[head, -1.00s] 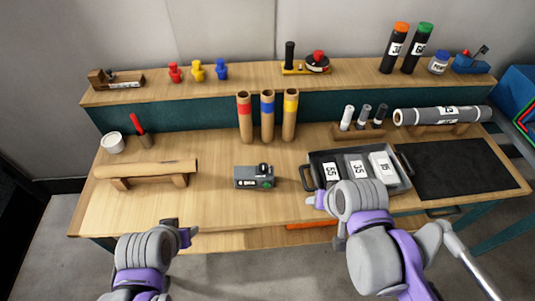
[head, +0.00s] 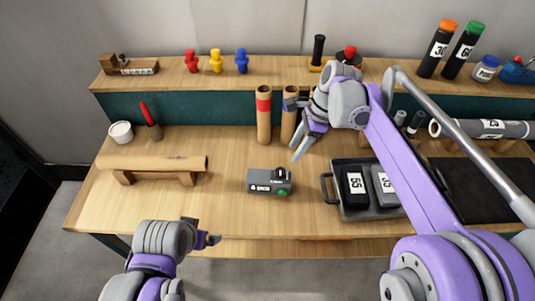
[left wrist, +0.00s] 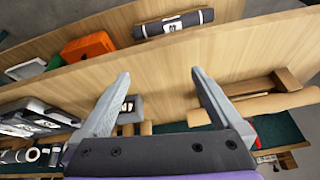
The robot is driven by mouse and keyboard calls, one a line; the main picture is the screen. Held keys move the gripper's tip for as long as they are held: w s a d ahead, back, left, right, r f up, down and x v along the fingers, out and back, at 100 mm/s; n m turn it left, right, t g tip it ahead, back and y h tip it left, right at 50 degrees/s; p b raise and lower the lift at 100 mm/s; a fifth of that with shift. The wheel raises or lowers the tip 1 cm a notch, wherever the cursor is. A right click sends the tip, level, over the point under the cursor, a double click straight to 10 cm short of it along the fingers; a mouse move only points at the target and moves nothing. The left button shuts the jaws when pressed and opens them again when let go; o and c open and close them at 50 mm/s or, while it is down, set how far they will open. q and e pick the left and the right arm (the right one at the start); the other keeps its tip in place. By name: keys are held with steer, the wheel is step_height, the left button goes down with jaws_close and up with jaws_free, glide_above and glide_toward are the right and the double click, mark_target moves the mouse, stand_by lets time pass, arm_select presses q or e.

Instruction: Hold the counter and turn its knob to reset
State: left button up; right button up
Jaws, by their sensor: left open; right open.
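The counter (head: 268,182) is a small grey box with a white number window, a green button on its front and a black knob (head: 281,173) on top. It stands on the middle of the table, and nothing touches it. Part of it shows between the fingers in the left wrist view (left wrist: 128,108). My left gripper (head: 209,240) is at the table's front edge, left of the counter and nearer to me; its fingers are open and empty in the left wrist view (left wrist: 158,75). My right gripper (head: 300,140) is open and empty, above the table behind and right of the counter.
A tray (head: 345,212) with numbered blocks stands right of the counter. A brown roll (head: 150,163) lies on a wooden stand at the left. Upright tubes (head: 264,118) stand behind. The table around the counter is clear.

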arm_select(q)
steer(key=w+d+r+m+g, duration=0.1)
steer(key=w+d+r+m, duration=0.1)
steer(key=w+m, duration=0.3)
steer(key=w+d+r+m+g, duration=0.1)
steer(key=w+d+r+m, duration=0.15)
steer(key=w, duration=0.35)
steer(key=m+g, duration=0.3)
steer(key=m, duration=0.6)
glide_above(255, 181)
steer(key=w+a, duration=0.1)
steer(key=w, duration=0.1)
steer(key=shift+s+f, duration=0.2)
steer(key=shift+f, duration=0.85)
steer(key=shift+w+d+f, duration=0.1)
steer(key=shift+w+d, duration=0.1)
steer(key=shift+d, duration=0.05)
steer(key=shift+w+d+f+m, duration=0.15)
steer(key=shift+f+m, duration=0.2)
steer(key=shift+f, duration=0.1)
step_height(255, 181, down, 10)
